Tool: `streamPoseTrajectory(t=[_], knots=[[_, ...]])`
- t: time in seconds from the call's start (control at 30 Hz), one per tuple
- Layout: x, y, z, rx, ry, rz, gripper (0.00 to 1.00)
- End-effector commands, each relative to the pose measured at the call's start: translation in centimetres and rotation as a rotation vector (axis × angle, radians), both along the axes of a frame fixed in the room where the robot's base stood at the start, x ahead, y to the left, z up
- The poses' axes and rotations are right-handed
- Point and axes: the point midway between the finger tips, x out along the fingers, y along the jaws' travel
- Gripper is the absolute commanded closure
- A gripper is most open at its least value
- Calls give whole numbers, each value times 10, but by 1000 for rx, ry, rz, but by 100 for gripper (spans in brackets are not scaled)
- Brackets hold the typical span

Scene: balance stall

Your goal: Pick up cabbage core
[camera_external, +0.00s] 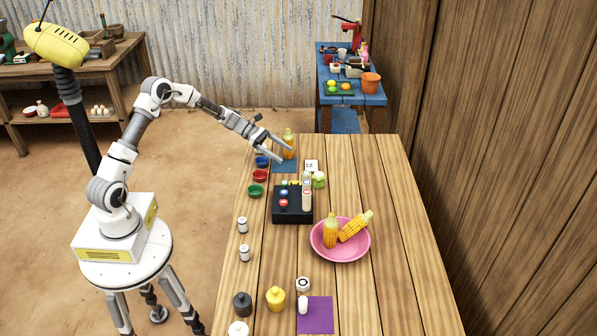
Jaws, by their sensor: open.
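A small pale-green piece (319,180) at the right of the black block could be the cabbage core, but it is too small to be sure. My gripper (282,155) is open above the far-left part of the wooden table. Its fingertips are near the blue mat (285,167) and beside an upright yellow-orange corn cob (289,141). I cannot tell whether they touch the cob. Nothing is visibly held. The green piece is apart from my gripper, nearer the camera and to its right.
A black block (292,215) holds several small coloured items. A pink bowl (366,248) holds two corn cobs. Blue, red and green bowls (258,190) line the left edge. Dark and yellow weights (275,298) and a purple mat (318,318) are in front. The table's right side is clear.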

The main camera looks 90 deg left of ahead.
Motion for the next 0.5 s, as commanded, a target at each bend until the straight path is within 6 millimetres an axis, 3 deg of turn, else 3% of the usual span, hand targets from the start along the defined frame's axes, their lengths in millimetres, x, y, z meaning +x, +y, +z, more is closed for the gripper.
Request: streamPoseTrajectory(t=[0.17, 0.5], knots=[[21, -9, -12, -10, -2, 2, 12], [82, -37, -40, -6, -2, 1, 12]])
